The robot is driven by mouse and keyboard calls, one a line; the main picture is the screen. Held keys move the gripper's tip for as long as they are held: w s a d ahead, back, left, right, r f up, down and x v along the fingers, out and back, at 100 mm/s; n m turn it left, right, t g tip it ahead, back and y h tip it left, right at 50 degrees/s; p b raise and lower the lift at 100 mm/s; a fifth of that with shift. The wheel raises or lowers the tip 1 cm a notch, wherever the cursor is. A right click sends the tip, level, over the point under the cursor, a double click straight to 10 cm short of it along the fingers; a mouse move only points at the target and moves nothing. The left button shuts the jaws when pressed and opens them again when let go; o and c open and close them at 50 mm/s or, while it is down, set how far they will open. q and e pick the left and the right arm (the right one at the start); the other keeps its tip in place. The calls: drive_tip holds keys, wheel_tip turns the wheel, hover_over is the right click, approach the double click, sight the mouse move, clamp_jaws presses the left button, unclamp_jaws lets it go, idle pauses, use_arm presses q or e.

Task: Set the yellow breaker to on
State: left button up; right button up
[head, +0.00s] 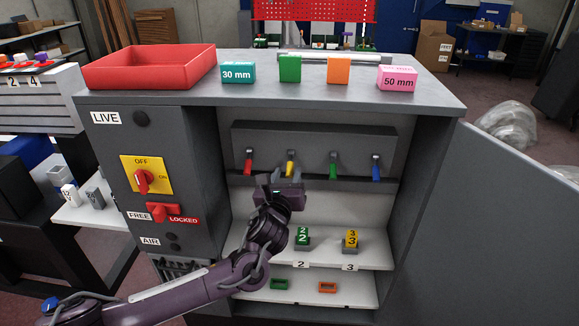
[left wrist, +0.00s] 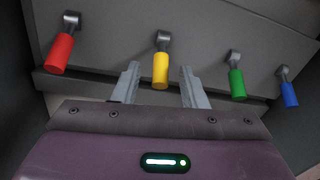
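The yellow breaker lever (head: 290,168) hangs on a grey panel (head: 310,142) inside the open cabinet, second from the left, between the red lever (head: 248,165) and the green lever (head: 333,168). The blue lever (head: 376,170) is at the right. All the handles point downward. My left gripper (head: 284,182) is just below and in front of the yellow lever. In the left wrist view, the yellow handle (left wrist: 161,70) shows between and beyond the two open fingers (left wrist: 160,85), with gaps on both sides. My right gripper is not in view.
A red tray (head: 150,72) and several colored blocks stand on the cabinet top. Numbered blocks (head: 303,237) sit on the shelf below the levers. A red rotary switch (head: 143,181) is on the left front. The open door (head: 490,210) stands at the right.

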sight(289, 171)
use_arm(q)
drive_tip(key=shift+w+d, duration=0.15)
drive_tip(key=shift+w, duration=0.85)
drive_tip(key=shift+w+d, duration=0.1)
drive_tip(key=shift+w, duration=0.85)
drive_tip(key=shift+c, duration=0.2)
clamp_jaws()
